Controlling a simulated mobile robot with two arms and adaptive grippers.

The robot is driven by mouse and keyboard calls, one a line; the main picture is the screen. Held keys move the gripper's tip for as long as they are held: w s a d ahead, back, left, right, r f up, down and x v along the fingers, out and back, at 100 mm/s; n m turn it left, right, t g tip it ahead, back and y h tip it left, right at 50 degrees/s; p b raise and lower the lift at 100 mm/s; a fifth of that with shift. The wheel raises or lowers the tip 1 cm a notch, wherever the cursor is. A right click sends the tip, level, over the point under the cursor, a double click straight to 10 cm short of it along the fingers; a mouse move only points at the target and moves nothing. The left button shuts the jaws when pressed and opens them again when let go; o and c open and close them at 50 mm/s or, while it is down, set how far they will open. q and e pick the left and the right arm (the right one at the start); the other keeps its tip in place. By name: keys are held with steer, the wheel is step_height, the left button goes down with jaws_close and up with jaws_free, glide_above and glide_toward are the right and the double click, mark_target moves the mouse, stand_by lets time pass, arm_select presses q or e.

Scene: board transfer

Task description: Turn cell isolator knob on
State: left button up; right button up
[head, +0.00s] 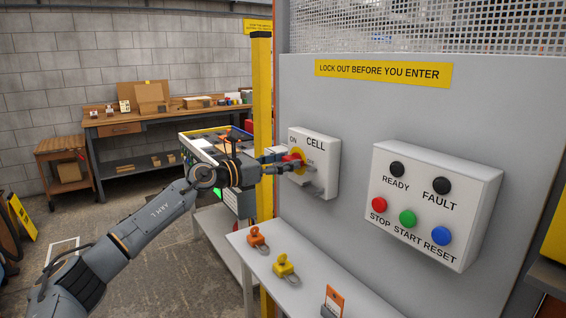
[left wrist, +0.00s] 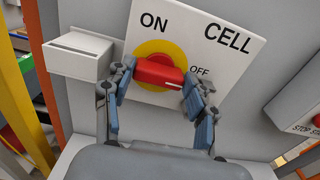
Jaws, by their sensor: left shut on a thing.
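The cell isolator box (head: 326,150) is a white box marked CELL on the grey panel. Its red knob (head: 294,157) sits on a yellow disc, between the ON and OFF labels. My left gripper (head: 288,167) is at the knob and partly covers it. In the left wrist view, its two fingers (left wrist: 157,80) close on the red knob (left wrist: 160,72) from both sides. There the red handle lies nearly level, its right end pointing towards OFF. ON stands above the yellow disc (left wrist: 153,48). My right gripper is not in view.
A white control box (head: 430,200) with READY, FAULT, STOP, START and RESET buttons hangs to the right. A shelf (head: 310,285) below carries orange and yellow padlocks (head: 284,266). A yellow post (head: 262,110) stands left of the panel. A workbench (head: 165,115) stands behind.

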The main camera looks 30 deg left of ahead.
arm_select(q)
steer(key=shift+n+p, duration=0.3)
steer(key=n+p, duration=0.2)
steer(key=n, duration=0.1)
steer(key=shift+r+p, duration=0.15)
steer(key=shift+p, duration=0.25)
steer(key=n+p, duration=0.3)
steer(key=n, duration=0.1)
steer(key=shift+w+a+p, duration=0.1)
steer(key=shift+p, duration=0.3)
steer(key=n+p, duration=0.4)
steer(key=n, duration=0.1)
steer(key=shift+n+p, duration=0.35)
steer(key=shift+n, duration=0.05)
steer(key=shift+a+f+n+p, duration=0.1)
steer(key=shift+f+n+p, duration=0.1)
steer(key=shift+n+p, duration=0.8)
steer(key=shift+f+n+p, duration=0.15)
steer(key=shift+n+p, duration=0.5)
steer(key=shift+n, duration=0.55)
steer(key=o, duration=1.2)
steer(key=shift+w, duration=0.1)
steer(key=shift+c, duration=0.2)
